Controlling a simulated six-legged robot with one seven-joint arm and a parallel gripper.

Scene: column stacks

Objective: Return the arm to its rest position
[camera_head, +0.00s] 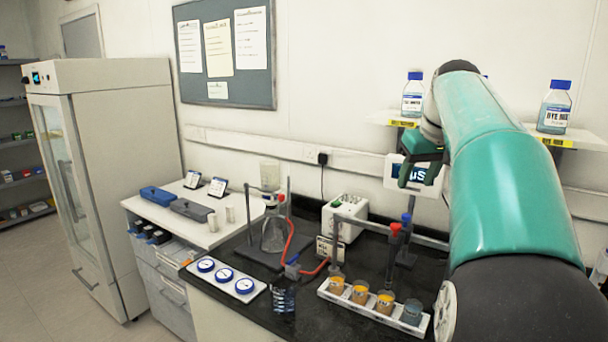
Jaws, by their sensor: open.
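My arm (515,185) enters at the lower right, rises, and bends over at its top. My gripper (418,172) hangs from the far end in front of the wall, above the black bench (345,285). It is open, and I see nothing held in it. It overlaps a white instrument with a lit display (428,177) behind it. I cannot tell the distance between them. My arm hides part of the wall shelf and the right part of the bench.
A white rack (375,310) with several cups stands on the bench below my gripper. Left of it are a flask on a stand (274,232), red tubing and a white box (345,217). Bottles (413,95) (555,107) stand on wall shelves either side of my arm. A fridge (110,180) stands far left.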

